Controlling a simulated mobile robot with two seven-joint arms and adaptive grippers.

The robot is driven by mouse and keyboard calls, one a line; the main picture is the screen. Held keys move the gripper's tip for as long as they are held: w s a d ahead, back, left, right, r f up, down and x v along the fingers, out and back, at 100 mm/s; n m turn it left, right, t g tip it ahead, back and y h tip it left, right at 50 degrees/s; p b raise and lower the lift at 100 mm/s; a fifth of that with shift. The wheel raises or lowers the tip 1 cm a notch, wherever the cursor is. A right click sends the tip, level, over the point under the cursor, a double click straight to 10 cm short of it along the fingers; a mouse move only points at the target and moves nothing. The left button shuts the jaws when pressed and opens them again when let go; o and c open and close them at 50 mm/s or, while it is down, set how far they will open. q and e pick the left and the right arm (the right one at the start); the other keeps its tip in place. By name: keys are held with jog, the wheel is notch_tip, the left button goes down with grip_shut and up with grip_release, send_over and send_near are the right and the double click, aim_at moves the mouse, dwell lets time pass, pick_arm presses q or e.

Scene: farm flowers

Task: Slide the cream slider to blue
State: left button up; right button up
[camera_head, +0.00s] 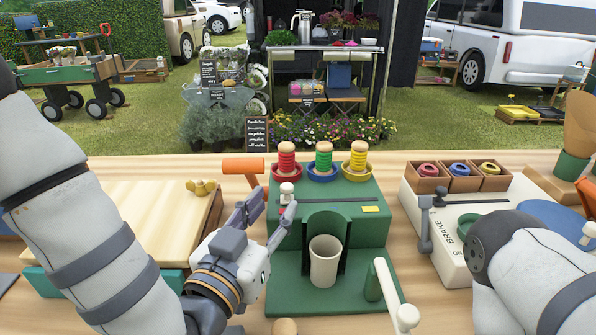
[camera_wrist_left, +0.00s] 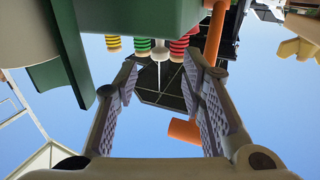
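The cream slider (camera_head: 287,189) stands at the left end of a dark slot on the green machine (camera_head: 349,228), below the red dish (camera_head: 274,172). The blue dish (camera_head: 325,178) is in the middle of the row and the yellow dish (camera_head: 357,176) at the right. My left gripper (camera_head: 275,199) is open, its fingertips just left of and below the slider; contact cannot be told. In the left wrist view, the fingers (camera_wrist_left: 163,88) are apart with nothing seen held between them. My right gripper is out of view.
A cream cup (camera_head: 324,261) stands in the machine's recess. A cream-tipped lever (camera_head: 406,316) is at the lower right. An orange handle (camera_head: 243,166) stands behind my left gripper. A brake box (camera_head: 448,236) and my right arm are to the right.

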aim_at(284, 190)
pick_arm(q)
jog(key=x, duration=0.6)
jog(key=shift+w+d+b, duration=0.1)
jog(key=shift+w+b, duration=0.2)
grip_shut()
